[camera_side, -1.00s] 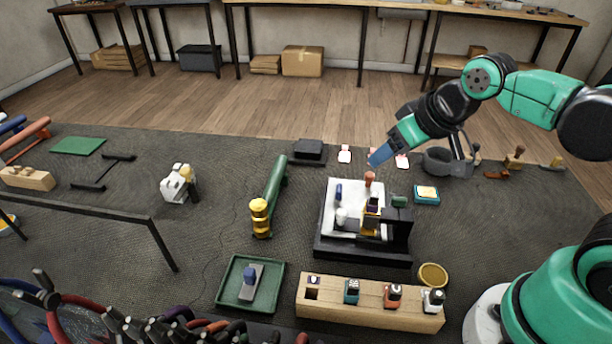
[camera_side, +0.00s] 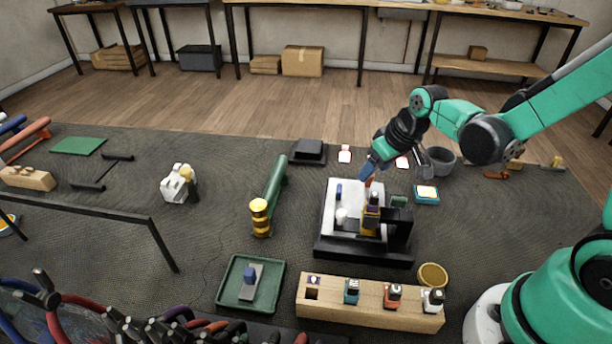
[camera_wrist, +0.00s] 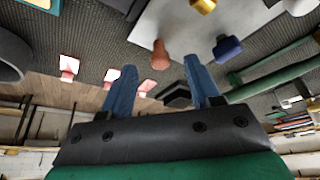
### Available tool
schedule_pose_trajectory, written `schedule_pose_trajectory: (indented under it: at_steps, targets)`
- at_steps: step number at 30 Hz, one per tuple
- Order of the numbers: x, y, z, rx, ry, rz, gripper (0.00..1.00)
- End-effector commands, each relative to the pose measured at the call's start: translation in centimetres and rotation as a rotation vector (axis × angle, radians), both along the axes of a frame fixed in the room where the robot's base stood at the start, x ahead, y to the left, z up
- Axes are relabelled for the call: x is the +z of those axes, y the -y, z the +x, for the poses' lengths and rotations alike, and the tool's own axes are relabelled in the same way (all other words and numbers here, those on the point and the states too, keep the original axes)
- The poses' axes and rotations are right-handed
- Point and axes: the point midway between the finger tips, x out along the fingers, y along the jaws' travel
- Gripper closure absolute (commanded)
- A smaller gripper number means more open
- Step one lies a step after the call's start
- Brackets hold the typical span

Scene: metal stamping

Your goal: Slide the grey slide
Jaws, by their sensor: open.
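A light grey plate (camera_side: 329,212) lies on the black press base (camera_side: 350,254); it also shows in the wrist view (camera_wrist: 172,31). It carries a blue knob (camera_wrist: 227,46), a white knob (camera_side: 341,216) and a terracotta knob (camera_wrist: 160,52). A small grey strip with a blue block (camera_side: 250,281) lies in the green tray (camera_side: 224,292). I cannot tell which grey piece is the slide. My gripper (camera_side: 368,177) is at the plate's far edge, open and empty, its blue fingers (camera_wrist: 160,68) on either side of the terracotta knob in the wrist view. Contact is not clear.
A brass-coloured stamp unit (camera_side: 371,222) stands close in front of the gripper. A wooden block with several stamps (camera_side: 335,314) is at the front. A green cylinder with a gold end (camera_side: 272,192) lies left. A blue pad (camera_side: 427,194) and grey bowl (camera_side: 440,160) are right.

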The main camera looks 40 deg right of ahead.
Motion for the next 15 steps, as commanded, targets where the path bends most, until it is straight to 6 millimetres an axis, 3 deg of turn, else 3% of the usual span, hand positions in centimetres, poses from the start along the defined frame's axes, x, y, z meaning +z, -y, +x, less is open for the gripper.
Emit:
schedule_pose_trajectory:
  at_steps: [6,15]
  targets:
    - [-1.11,-0.02,0.43,0.001,0.000,0.000,0.44]
    - [-1.25,-0.03,0.46,0.000,0.000,0.000,0.44]
